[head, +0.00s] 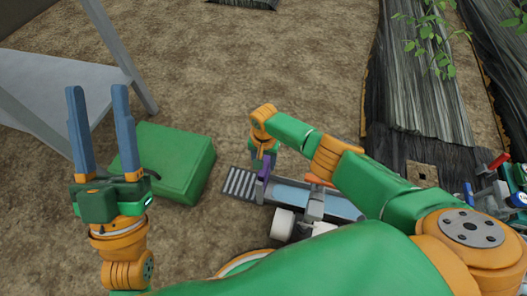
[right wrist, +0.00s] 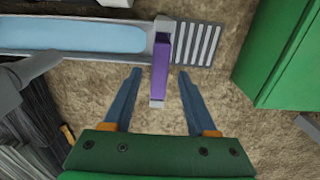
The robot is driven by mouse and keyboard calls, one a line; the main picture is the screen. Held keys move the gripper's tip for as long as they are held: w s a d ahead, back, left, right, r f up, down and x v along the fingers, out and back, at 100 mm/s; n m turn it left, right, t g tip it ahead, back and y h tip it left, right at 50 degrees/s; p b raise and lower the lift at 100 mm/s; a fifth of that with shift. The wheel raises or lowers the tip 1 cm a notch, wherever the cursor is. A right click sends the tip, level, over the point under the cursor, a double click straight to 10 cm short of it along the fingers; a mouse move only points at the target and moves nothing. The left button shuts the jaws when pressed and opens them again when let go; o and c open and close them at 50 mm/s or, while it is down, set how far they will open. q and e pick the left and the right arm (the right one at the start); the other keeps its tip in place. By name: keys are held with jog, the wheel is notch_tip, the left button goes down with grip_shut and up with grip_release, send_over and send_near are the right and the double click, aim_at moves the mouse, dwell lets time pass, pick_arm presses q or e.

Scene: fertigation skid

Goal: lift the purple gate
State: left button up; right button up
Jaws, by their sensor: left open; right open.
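The purple gate (head: 264,169) is a narrow upright piece at the channel, where the blue water meets the grated end. In the right wrist view the purple gate (right wrist: 161,62) shows between my right gripper's two blue fingers (right wrist: 159,72). The fingers are open, with a gap on each side of the gate. I cannot tell how deep they reach around it. In the head view my right gripper (head: 262,157) points down beside the gate, its fingers partly hidden. My left gripper (head: 98,90) is open and empty, far to the left, fingers pointing up the picture.
The channel (head: 290,195) holds blue water and ends in a slotted grate (head: 240,183). A green box (head: 165,160) stands left of the grate. A grey slanted panel (head: 50,85) with legs is at the upper left. Valves with a red handle (head: 499,160) are at the right.

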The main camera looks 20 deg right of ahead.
jog(key=shift+r+p, duration=0.55)
jog(key=shift+r, duration=0.25)
pick_arm(q)
jog(key=w+f+n+g+y+p, duration=0.15)
jog(key=w+f+g+y, duration=0.35)
jog(key=f+g, duration=0.65)
pick_arm(e)
jog(key=shift+r, duration=0.8)
jog(key=shift+r+p, duration=0.5)
jog(key=shift+r, duration=0.25)
jog(key=shift+r+p, duration=0.45)
jog(key=shift+r, duration=0.1)
pick_arm(q)
jog(key=s+a+f+g+y, duration=0.1)
jog(key=s+a+f+g, duration=0.1)
jog(key=f, duration=0.6)
jog(key=s+a+f+g+y, duration=0.1)
jog(key=s+f+g, duration=0.3)
jog(key=f, duration=0.5)
jog(key=shift+s+a+n+g, duration=0.35)
jog(key=shift+s+a, duration=0.35)
jog(key=shift+s, duration=0.35)
pick_arm(e)
jog(key=shift+s, duration=0.1)
